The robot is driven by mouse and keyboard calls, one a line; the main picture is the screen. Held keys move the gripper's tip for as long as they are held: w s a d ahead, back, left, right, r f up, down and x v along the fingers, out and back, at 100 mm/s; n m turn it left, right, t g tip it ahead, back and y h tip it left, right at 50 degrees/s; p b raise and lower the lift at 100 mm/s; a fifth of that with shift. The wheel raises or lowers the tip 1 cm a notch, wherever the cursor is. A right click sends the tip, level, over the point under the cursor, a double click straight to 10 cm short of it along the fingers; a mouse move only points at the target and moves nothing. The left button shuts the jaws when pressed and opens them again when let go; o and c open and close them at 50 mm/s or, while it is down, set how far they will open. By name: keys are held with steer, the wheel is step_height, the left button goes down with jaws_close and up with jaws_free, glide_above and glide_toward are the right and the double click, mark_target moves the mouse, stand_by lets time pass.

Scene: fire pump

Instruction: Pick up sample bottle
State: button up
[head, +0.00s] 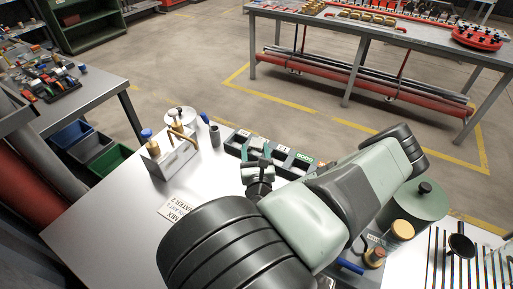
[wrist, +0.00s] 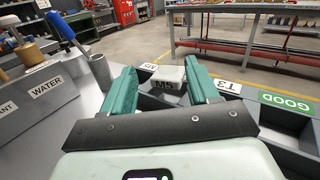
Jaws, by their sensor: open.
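A pale grey block-shaped item marked "M5" (wrist: 168,80), which may be the sample bottle, stands in a dark compartment tray. My gripper (wrist: 160,66) is open, with one green finger on each side of this item in the wrist view. I cannot tell whether the fingers touch it. In the head view my gripper (head: 258,168) is over the front edge of the compartment tray (head: 231,150), and my arm hides part of the tray. The tray's right compartment has a green "GOOD" label (wrist: 285,101), beside a "T3" label (wrist: 228,87).
A grey holder with a "WATER" label (wrist: 46,88) and brass-topped tools stands left of the tray, with a grey cup (head: 214,136) holding a blue-handled tool. A green round container (head: 420,205) stands right of my arm. Bare bench (head: 120,225) lies at the left front.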

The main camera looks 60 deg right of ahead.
steer(key=shift+s+a+f+m+g, duration=0.35)
steer(key=shift+s+m+g, duration=0.15)
steer(key=shift+s+m, duration=0.1)
steer(key=shift+w+d+f, duration=0.1)
steer(key=shift+w+d, duration=0.05)
steer(key=shift+d, duration=0.2)
steer(key=x, duration=0.9)
steer(key=shift+w+d, duration=0.2)
steer(key=shift+d, duration=0.15)
steer(key=c, duration=1)
